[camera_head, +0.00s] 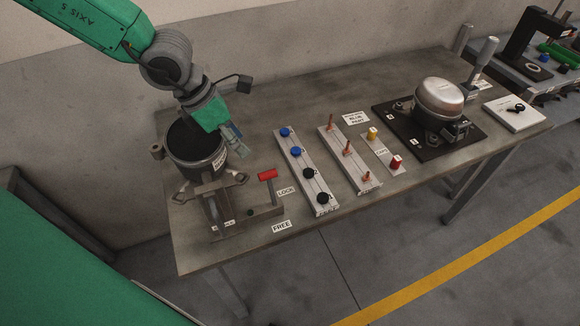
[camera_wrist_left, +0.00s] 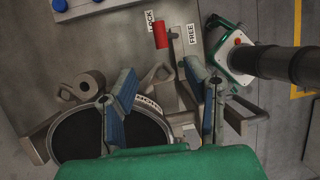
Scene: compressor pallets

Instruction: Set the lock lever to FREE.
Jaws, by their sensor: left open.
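The lock lever has a red handle (camera_head: 267,174) on a short stem, standing beside the pot fixture on the bench. Its handle is on the side of the LOCK label (camera_head: 285,191), away from the FREE label (camera_head: 281,226) at the front edge. My left gripper (camera_head: 232,140) is open and empty above the dark pot (camera_head: 195,150), behind and left of the lever. In the left wrist view the red handle (camera_wrist_left: 160,35) lies beyond the spread fingertips (camera_wrist_left: 165,80), apart from them, with LOCK (camera_wrist_left: 150,20) and FREE (camera_wrist_left: 191,33) on either side. My right gripper is not seen.
A rail with blue and black knobs (camera_head: 305,172) and a rail with copper pins (camera_head: 348,158) lie right of the lever. A metal compressor (camera_head: 438,100) stands on a black plate farther right. A clamp fixture (camera_head: 218,208) stands in front of the pot.

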